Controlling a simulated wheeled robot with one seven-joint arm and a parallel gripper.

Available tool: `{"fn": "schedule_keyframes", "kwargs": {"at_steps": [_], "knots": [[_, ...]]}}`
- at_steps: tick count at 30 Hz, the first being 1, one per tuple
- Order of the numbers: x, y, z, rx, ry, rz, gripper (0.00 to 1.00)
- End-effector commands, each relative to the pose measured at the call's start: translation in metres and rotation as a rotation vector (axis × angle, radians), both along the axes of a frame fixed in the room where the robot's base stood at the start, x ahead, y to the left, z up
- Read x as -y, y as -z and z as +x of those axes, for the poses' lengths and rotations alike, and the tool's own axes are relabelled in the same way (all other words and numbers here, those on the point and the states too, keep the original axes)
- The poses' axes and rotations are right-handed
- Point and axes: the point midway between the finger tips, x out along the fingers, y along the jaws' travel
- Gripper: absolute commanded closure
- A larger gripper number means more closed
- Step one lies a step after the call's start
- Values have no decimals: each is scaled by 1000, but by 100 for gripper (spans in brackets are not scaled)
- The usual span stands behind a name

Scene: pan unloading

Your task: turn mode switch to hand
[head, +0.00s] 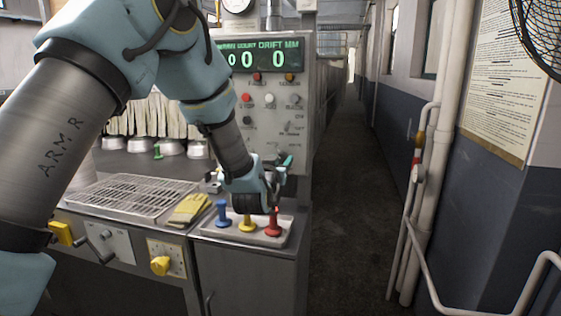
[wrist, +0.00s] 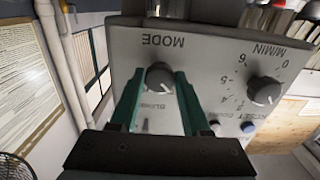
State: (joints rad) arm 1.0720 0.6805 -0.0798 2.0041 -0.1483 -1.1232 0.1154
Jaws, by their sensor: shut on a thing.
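The mode switch (wrist: 160,78) is a dark round knob with a pale pointer on a grey panel, under an upside-down MODE label in the wrist view. My gripper (wrist: 157,74) has its two green fingers on either side of the knob and is shut on it. The lettering beside the knob is partly covered, so I cannot tell which position it points to. In the head view my gripper (head: 286,161) reaches the lower part of the control panel (head: 305,115), and the knob is hidden there.
A second knob (wrist: 264,90) with a M/MIN scale sits beside the mode switch. Below the gripper, a tray (head: 210,232) holds blue, yellow and red pegs. Yellow gloves (head: 190,209) and a wire rack (head: 125,197) lie to the left. The aisle (head: 345,200) at right is clear.

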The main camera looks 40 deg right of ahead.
Motion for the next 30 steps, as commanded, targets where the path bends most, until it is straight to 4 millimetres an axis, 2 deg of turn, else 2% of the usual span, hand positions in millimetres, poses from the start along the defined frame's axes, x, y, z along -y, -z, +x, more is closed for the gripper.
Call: {"fn": "schedule_keyframes", "kwargs": {"at_steps": [1,6,20,30], "knots": [[0,0,0,0,0,0,81],[0,0,0,0,0,0,100],[0,3,0,63,-1,38,100],[0,5,-1,285,0,178,100]]}}
